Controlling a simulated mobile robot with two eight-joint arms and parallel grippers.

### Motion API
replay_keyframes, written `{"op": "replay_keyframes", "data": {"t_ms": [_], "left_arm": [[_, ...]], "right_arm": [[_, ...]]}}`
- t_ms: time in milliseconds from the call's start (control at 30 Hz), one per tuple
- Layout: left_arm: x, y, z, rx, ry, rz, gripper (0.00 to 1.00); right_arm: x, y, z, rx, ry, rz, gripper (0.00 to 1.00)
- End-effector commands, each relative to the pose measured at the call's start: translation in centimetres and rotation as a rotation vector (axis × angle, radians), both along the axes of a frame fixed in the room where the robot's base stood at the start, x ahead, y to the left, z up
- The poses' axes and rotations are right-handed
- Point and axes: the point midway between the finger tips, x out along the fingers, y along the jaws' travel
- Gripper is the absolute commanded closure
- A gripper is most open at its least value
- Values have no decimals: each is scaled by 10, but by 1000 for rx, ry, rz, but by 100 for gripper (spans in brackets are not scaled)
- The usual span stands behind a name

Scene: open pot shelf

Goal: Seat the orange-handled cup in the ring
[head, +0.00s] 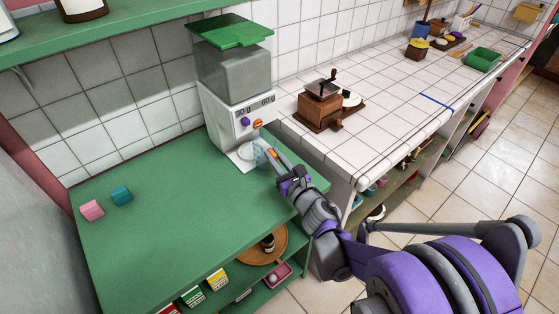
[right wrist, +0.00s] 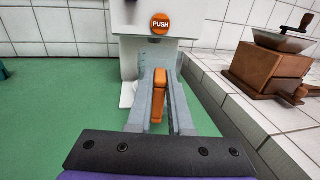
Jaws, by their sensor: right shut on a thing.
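My right gripper (head: 267,151) reaches in to the front of the white grinder (head: 236,108), low, below its orange push button (head: 257,124). In the right wrist view its fingers (right wrist: 158,108) are shut on an upright orange handle (right wrist: 157,92), that of the orange-handled cup. Whether the cup touches the ring is hidden. My left gripper is not in view.
The grinder stands on a green counter (head: 160,220). A pink block (head: 91,210) and a teal block (head: 122,196) lie at its left. A wooden hand mill (head: 320,107) stands on the white tiled counter to the right. The green counter's middle is clear.

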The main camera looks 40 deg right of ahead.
Motion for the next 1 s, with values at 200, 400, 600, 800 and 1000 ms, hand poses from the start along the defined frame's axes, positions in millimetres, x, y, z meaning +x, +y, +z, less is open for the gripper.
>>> {"op": "replay_keyframes", "data": {"t_ms": [200,400,600,800,1000], "left_arm": [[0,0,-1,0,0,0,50],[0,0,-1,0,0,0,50],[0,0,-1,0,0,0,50],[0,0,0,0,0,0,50],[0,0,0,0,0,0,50]], "right_arm": [[16,1,-2,1,1,0,100],[30,3,-2,1,0,1,100],[44,3,-2,1,0,0,100],[58,5,-2,1,0,1,100],[71,6,-2,1,0,0,100]]}}
